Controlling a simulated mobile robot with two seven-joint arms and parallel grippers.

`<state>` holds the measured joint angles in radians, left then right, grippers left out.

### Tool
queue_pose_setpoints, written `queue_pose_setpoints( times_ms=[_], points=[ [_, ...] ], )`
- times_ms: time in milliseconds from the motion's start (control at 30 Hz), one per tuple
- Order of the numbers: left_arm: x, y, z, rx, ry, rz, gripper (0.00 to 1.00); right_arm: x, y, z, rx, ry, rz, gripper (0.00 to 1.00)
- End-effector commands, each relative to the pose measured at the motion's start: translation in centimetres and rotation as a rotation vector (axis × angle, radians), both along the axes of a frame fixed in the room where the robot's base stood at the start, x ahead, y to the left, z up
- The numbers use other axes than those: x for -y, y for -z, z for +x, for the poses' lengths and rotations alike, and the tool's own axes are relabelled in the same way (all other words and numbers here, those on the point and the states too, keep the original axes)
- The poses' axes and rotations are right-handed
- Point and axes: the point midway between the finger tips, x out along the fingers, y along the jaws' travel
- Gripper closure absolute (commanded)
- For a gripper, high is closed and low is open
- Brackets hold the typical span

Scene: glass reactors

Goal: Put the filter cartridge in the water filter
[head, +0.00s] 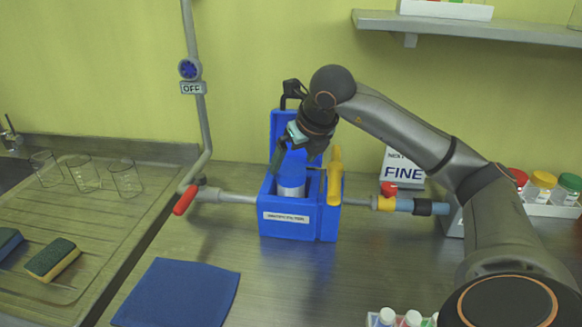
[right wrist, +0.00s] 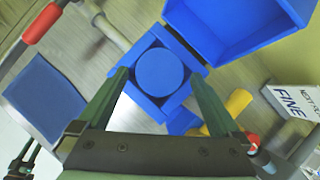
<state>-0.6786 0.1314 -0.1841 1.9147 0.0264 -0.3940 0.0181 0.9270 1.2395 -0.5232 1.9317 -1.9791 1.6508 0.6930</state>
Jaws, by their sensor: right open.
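The water filter is a blue box (head: 288,219) with a white label on its front, on the counter in the pipe line. Its blue lid (head: 281,122) stands open at the back; the lid also shows in the right wrist view (right wrist: 240,25). The filter cartridge (head: 291,185), with a blue cap and white body, stands upright in the box's opening; its lower part is hidden. Its round top shows in the right wrist view (right wrist: 158,72). My right gripper (head: 294,154) is open above the cartridge, fingers (right wrist: 158,75) apart on either side of its top. A dark gripper-like part shows at the lower-left edge of the right wrist view.
A yellow handle (head: 335,176) stands at the box's right side. Red-handled valves sit on the pipe to the left (head: 185,200) and right (head: 389,189). A blue cloth (head: 178,291) lies in front on the left. Glasses and sponges are on the drainboard.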

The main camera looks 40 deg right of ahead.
Motion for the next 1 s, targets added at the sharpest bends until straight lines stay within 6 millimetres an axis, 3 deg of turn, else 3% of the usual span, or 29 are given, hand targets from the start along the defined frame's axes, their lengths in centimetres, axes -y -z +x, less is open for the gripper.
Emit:
queue_pose_setpoints(
  times_ms=[200,400,1000],
  points=[
    [0.0,-0.3,0.0,0.000,0.000,0.000,0.50,-0.5,-4.4,-2.3,0.006,0.000,-0.001,0.00],
    [0.0,-0.6,0.0,0.000,0.000,0.000,0.50,-0.8,-6.6,-3.6,0.002,0.000,0.000,0.00],
    [0.0,-0.6,0.0,-0.001,0.000,0.000,0.50,-0.9,-7.1,-4.0,0.000,0.000,0.000,0.00]
  ],
)
